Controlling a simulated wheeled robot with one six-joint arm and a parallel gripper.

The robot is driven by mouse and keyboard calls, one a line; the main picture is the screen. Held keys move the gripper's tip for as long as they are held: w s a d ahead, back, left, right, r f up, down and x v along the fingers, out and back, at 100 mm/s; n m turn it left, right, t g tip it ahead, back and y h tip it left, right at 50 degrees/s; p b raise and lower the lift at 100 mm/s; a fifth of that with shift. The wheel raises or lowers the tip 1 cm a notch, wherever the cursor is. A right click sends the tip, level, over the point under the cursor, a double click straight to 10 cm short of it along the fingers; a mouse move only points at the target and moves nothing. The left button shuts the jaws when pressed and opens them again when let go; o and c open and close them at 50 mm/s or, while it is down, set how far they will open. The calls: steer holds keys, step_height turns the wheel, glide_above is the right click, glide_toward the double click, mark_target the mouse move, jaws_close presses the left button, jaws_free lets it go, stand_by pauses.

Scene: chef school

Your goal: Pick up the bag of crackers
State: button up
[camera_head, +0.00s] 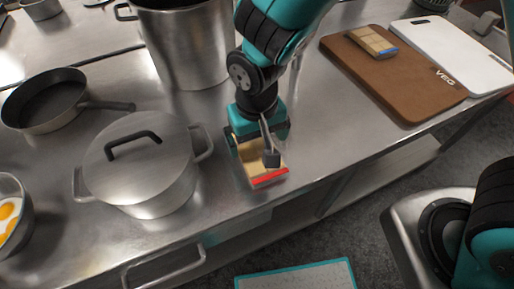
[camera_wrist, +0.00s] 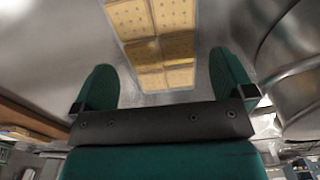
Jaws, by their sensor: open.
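A clear bag of crackers (camera_head: 262,168) with a red end strip lies flat on the steel counter, right of the lidded pot. My gripper (camera_head: 253,147) is over it, pointing down, and partly covers its far end. In the wrist view, the bag (camera_wrist: 153,38) shows tan square crackers in rows, between and beyond the two green fingers. My gripper (camera_wrist: 164,82) is open, one finger to each side of the bag's line. I cannot tell whether the fingers touch it. A similar pack with a blue end strip (camera_head: 374,42) lies on the brown board.
A lidded steel pot (camera_head: 143,165) stands close left of my gripper, and a tall pot (camera_head: 187,45) stands behind it. A frying pan (camera_head: 45,100) is at left. The brown cutting board (camera_head: 405,90) and a white board (camera_head: 455,55) lie at right. Bare counter (camera_head: 325,110) lies between.

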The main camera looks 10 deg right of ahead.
mark_target(257, 148)
steer(key=f, duration=0.4)
steer(key=shift+w+f+p, duration=0.15)
steer(key=shift+w+p, duration=0.05)
steer(key=shift+p, duration=0.15)
steer(key=c, duration=0.6)
steer(key=shift+c, duration=0.2)
